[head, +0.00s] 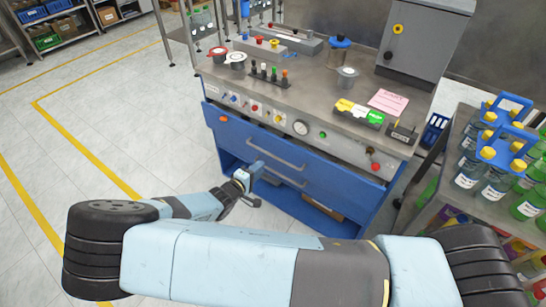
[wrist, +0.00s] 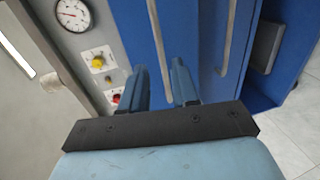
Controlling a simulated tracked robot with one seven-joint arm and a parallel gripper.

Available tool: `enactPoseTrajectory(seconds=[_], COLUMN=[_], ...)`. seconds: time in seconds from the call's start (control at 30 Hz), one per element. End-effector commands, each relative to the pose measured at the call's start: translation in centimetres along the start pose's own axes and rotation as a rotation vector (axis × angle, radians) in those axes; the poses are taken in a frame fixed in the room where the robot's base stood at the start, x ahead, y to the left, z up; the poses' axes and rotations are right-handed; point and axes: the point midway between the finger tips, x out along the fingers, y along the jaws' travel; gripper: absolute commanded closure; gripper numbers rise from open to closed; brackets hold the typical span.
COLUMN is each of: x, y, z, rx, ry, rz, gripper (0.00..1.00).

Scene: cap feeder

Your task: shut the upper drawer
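The upper drawer (head: 322,168) is the wide blue front under the control panel of the workbench, with a long grey bar handle (head: 275,153). Its front stands proud of the bench body; how far is hard to tell. In the wrist view the drawer front (wrist: 138,35) fills the middle, turned on its side, with the upper handle (wrist: 157,40) running down between the finger directions. My gripper (head: 257,169) is in front of the drawers near the handles. In the wrist view its two fingers (wrist: 158,68) are apart with nothing between them; contact with the handle cannot be told.
A second handle (wrist: 230,40) lies below the upper one. A pressure gauge (head: 301,128) and knobs sit on the panel above. Cups and small parts stand on the steel bench top (head: 300,80). A bottle cart (head: 455,205) stands close at right. The floor at left is clear.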

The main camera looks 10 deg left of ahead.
Motion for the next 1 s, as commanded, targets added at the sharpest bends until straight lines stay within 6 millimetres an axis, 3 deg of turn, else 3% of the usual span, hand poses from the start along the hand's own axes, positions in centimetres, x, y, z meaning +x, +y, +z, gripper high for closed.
enactPoseTrajectory(seconds=[0.2, 0.5, 0.7, 1.0], x=[4.1, 8.8, 10.3, 10.6], y=[0.0, 0.0, 0.0, 0.0], z=[0.1, 0.1, 0.1, 0.1], rx=[-0.001, -0.001, 0.000, 0.000], ry=[-0.003, -0.003, -0.001, -0.001], rz=[0.002, 0.000, -0.001, -0.001], gripper=[0.70, 0.70, 0.70, 0.70])
